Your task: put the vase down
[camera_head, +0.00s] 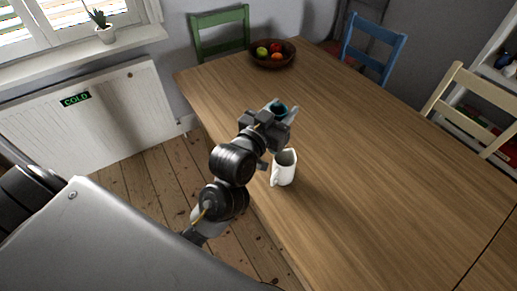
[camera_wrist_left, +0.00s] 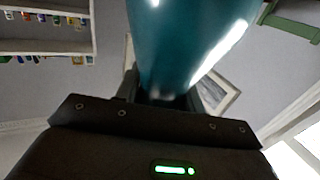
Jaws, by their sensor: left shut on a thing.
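The vase (camera_head: 280,108) is teal and glossy. In the head view it shows only in part, at the end of my left arm over the near left part of the table. My left gripper (camera_head: 277,117) is shut on it. In the left wrist view the vase (camera_wrist_left: 185,45) fills the top middle, held between the fingers. Its base and part of its body are hidden, and I cannot tell whether it touches the tabletop. My right gripper is not in view.
A fruit bowl (camera_head: 272,60) sits at the far end. Green (camera_head: 221,40), blue (camera_head: 372,50) and cream (camera_head: 470,100) chairs stand around it. The table's middle and right are clear.

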